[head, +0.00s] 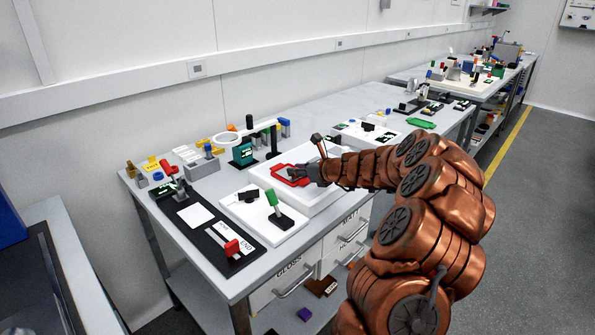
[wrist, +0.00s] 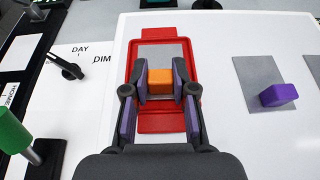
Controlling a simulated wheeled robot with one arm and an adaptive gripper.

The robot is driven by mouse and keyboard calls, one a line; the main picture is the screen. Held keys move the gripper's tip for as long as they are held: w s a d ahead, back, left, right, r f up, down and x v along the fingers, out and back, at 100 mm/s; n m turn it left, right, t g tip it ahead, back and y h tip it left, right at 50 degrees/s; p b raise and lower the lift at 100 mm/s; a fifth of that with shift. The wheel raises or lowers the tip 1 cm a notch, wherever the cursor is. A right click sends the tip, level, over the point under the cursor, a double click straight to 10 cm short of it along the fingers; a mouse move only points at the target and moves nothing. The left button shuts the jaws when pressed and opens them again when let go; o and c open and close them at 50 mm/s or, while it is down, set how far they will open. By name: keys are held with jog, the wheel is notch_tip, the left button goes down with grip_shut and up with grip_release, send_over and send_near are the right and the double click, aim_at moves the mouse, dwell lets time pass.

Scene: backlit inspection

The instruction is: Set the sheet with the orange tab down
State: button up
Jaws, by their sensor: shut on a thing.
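My gripper (wrist: 160,86) is shut on the orange tab (wrist: 160,80) in the wrist view. Grey shows around the tab inside the red frame (wrist: 159,122); my fingers hide much of it, and I cannot tell whether the sheet touches the surface below. The red frame lies on a white panel (wrist: 225,139). In the head view my gripper (head: 314,172) is over the right side of the red frame (head: 283,178), and the orange tab is hidden.
A grey sheet (wrist: 246,71) with a purple tab (wrist: 279,94) lies on the panel to the right. A black knob (wrist: 67,67) marked DAY and DIM and a green-topped lever (wrist: 14,130) stand left. Several small items crowd the bench (head: 345,102) behind.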

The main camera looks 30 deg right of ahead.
jog(key=shift+f, duration=0.15)
jog(key=o, duration=0.9)
jog(key=shift+r, duration=0.25)
jog(key=v, duration=1.2)
jog(key=shift+s+f+b, duration=0.1)
jog(key=shift+b, duration=0.2)
jog(key=shift+a, duration=0.1)
